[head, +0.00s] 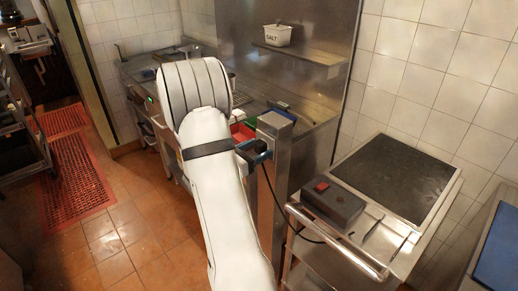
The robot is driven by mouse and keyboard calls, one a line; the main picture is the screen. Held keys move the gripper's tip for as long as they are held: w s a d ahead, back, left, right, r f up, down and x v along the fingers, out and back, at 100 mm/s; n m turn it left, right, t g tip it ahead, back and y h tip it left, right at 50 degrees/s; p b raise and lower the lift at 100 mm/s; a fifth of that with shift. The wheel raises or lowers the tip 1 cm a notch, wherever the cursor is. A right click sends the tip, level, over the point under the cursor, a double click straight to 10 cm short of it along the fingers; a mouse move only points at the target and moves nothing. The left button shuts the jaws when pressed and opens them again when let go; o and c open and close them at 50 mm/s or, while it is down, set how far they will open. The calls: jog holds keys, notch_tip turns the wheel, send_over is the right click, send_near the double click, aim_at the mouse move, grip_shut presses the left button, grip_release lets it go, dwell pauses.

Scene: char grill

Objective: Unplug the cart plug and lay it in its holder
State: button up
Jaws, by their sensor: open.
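My white arm fills the middle of the head view and partly covers the area left of the plug. My gripper is hidden behind the arm, so its distance to the plug cannot be told. I cannot clearly make out the plug's holder.
The cart carries a dark griddle plate (394,178) and a black box with a red switch (333,200); its front handle bar (335,243) sticks out near the post. A steel counter (316,112) stands behind. Tiled floor (128,225) lies open at left.

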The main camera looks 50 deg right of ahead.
jog(key=shift+c, duration=0.2)
dwell(0.7)
grip_shut()
jog(key=a, duration=0.6)
jog(key=shift+w+b, duration=0.3)
jog(key=shift+w, duration=0.05)
dwell(1.2)
dwell(0.3)
jog(key=w+a+f+n+t+y, duration=0.25)
jog(key=w+a+n+t, duration=0.45)
jog(key=w+a+t, duration=0.45)
jog(key=w+a+f+n+t+y, duration=0.1)
jog(key=w+a+n+t+y, duration=0.1)
jog(key=a, duration=0.8)
jog(key=w+a+f+n+t+y, duration=0.1)
jog(key=w+a+n+t+y, duration=0.2)
jog(key=a+n+t+y, duration=0.2)
jog(key=a+n+y, duration=0.1)
jog(key=a+y, duration=0.2)
jog(key=a, duration=0.2)
jog(key=shift+a+f+n, duration=0.4)
